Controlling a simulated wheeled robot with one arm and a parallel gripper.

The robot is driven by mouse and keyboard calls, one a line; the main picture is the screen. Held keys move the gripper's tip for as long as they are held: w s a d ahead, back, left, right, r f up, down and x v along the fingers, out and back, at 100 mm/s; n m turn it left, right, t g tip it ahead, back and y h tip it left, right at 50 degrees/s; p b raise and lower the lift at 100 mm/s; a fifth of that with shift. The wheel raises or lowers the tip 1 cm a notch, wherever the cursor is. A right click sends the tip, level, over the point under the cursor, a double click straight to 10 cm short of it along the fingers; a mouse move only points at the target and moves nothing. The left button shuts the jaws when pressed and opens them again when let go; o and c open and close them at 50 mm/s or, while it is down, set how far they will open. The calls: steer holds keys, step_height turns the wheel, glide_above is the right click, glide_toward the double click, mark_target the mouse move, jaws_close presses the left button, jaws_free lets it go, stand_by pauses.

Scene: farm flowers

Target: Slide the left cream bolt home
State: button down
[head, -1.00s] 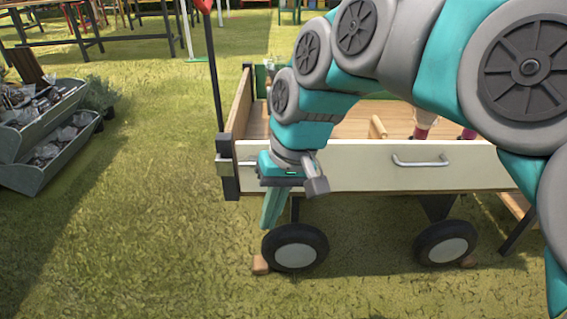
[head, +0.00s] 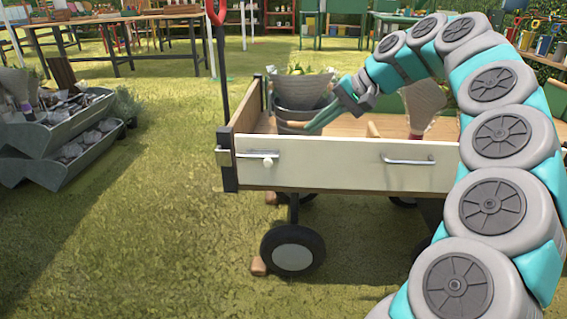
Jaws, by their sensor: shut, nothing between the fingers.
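The wagon's cream side panel (head: 330,172) faces me. The left cream bolt (head: 268,161) shows as a round cream knob at the panel's left end, with a thin metal rod running left from it to the dark corner post (head: 229,160). A metal bracket (head: 222,154) sits on that post; whether the rod is fully seated in it I cannot tell. My gripper (head: 310,129) is shut and empty, its teal fingers pointing down-left above the wagon bed, up and right of the knob and apart from it. The fingertips overlap the buckets in the view.
Dark buckets with a wrapped plant (head: 300,88) stand in the wagon's left end. A metal handle (head: 408,160) projects from the panel's right part. Grey planter trays (head: 60,135) stand left, with open grass between.

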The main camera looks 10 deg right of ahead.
mark_target(270, 160)
steer(key=shift+w+d+f, duration=0.15)
steer(key=shift+d, duration=0.45)
steer(key=b+x, duration=0.1)
steer(key=x, duration=1.3)
steer(key=shift+a, duration=0.15)
steer(key=a, duration=0.1)
steer(key=w+a+p, duration=0.1)
steer(key=a, duration=0.1)
steer(key=shift+w+a, duration=0.1)
steer(key=shift+a, duration=0.15)
